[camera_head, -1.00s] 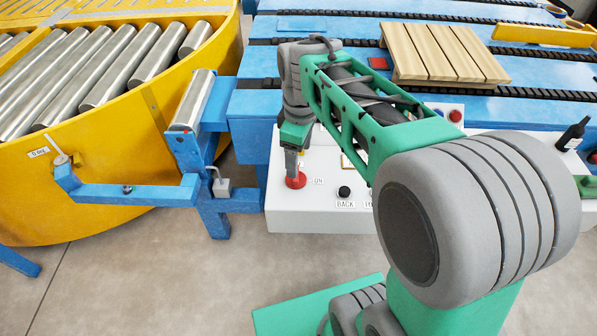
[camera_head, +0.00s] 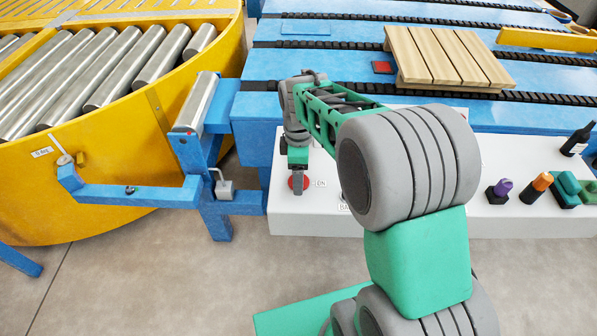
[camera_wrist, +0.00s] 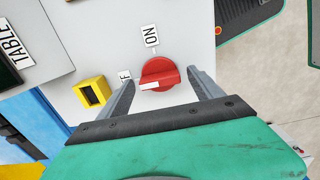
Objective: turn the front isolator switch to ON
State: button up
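The red isolator switch (camera_wrist: 160,72) is a round knob with a raised grip bar in the wrist view. A white mark on the bar's left end lies on the side of a partly hidden label ending in F (camera_wrist: 125,76). The ON label (camera_wrist: 151,36) is above the knob. My gripper (camera_wrist: 162,76) is open, with one finger on each side of the knob; I cannot tell whether they touch it. In the head view my gripper (camera_head: 298,177) points down at the red switch (camera_head: 306,183) and hides part of it, left of the ON label (camera_head: 321,183).
The switch sits on a pale control box (camera_head: 300,220). A yellow square part (camera_wrist: 92,92) is left of the knob in the wrist view. A blue post with a padlock (camera_head: 224,188) stands left of the box.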

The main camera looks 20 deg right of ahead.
jog(key=c, duration=1.3)
jog(key=shift+m, duration=0.3)
jog(key=m, duration=0.8)
jog(key=shift+m+p, duration=0.35)
jog(key=shift+m, duration=0.05)
jog(key=m, duration=0.4)
jog(key=shift+m, duration=2.2)
